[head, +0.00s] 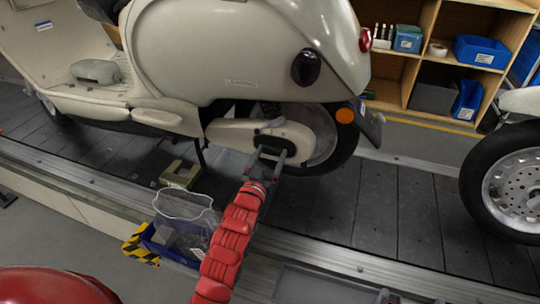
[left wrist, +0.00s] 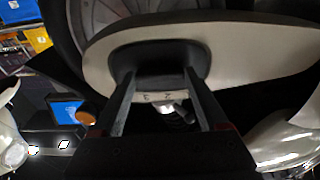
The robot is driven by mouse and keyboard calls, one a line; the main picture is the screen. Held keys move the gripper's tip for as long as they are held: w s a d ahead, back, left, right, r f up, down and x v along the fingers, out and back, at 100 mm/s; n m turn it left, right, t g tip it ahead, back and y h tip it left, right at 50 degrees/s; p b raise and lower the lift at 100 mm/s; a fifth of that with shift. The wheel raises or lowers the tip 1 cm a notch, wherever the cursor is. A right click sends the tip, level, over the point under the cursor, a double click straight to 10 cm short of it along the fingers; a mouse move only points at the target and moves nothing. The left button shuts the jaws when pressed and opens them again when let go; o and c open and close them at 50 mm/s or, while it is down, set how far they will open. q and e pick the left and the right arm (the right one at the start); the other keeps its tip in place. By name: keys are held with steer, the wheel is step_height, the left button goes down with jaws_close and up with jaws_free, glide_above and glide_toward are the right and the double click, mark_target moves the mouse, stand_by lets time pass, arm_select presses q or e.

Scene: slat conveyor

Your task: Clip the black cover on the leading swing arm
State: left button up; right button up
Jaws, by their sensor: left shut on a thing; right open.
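The cream swing arm (head: 232,133) sits low at the rear wheel of the cream scooter (head: 205,55); its pale casing fills the upper left wrist view (left wrist: 250,50). The black cover (left wrist: 160,54) is an oval piece against that casing, between my left fingertips. In the head view it is small and partly hidden by my gripper. My left gripper (head: 272,152) is shut on the cover, its two fingers spanning it in the left wrist view (left wrist: 160,85). Whether the cover is fully seated I cannot tell.
A blue bin (head: 165,250) with a clear bag stands at the conveyor's near edge. Another scooter's wheel (head: 508,185) is at right. A wooden shelf (head: 425,50) with blue bins stands behind.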

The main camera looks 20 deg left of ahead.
arm_select(q)
steer(key=shift+w, duration=0.1)
steer(key=o, duration=1.2)
steer(key=shift+o, duration=0.2)
steer(key=s+f+p, duration=0.2)
steer(key=s+p, duration=0.1)
steer(key=s, duration=1.4)
steer(key=shift+s+a, duration=0.15)
steer(key=shift+a, duration=0.1)
